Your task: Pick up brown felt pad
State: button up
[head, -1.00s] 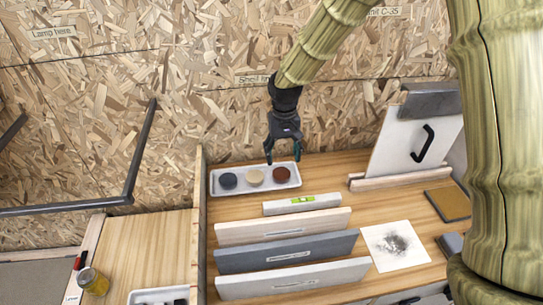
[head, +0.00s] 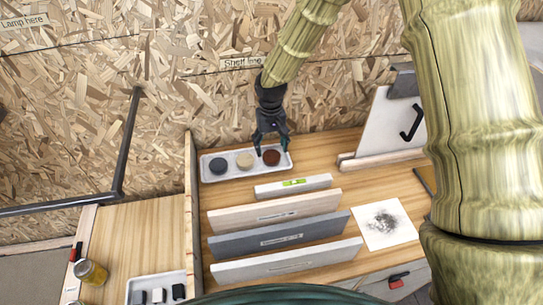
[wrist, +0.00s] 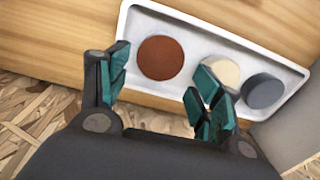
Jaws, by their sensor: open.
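The brown felt pad (head: 271,157) is a reddish-brown disc at the right end of a white tray (head: 217,176) on the wooden bench. In the wrist view the brown pad (wrist: 161,58) lies flat in the tray, ahead of the space between my fingers. My gripper (head: 271,150) is open and empty, low over the tray's right end. In the wrist view my gripper (wrist: 155,92) has its left finger left of the brown pad and its right finger partly over the cream pad (wrist: 222,74). A dark grey pad (head: 218,166) sits at the tray's left end.
A level (head: 293,185) with a green vial lies just in front of the tray. Several upright panels (head: 277,238) stand nearer. A whiteboard (head: 390,127) leans at the right. The chipboard wall (head: 200,110) rises close behind the tray.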

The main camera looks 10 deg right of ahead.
aim_at(272, 156)
jog(key=shift+s+f+p, duration=0.25)
jog(key=shift+s+p, duration=0.3)
jog(key=shift+s, duration=0.05)
jog(key=f, duration=0.1)
jog(key=w+f+p, duration=0.1)
jog(key=f, duration=0.1)
jog(key=shift+f, duration=0.25)
jog(key=shift+s, duration=0.3)
jog(key=shift+w, duration=0.1)
jog(key=shift+f, duration=0.1)
jog(key=c, duration=0.3)
jog(key=shift+c, duration=1.4)
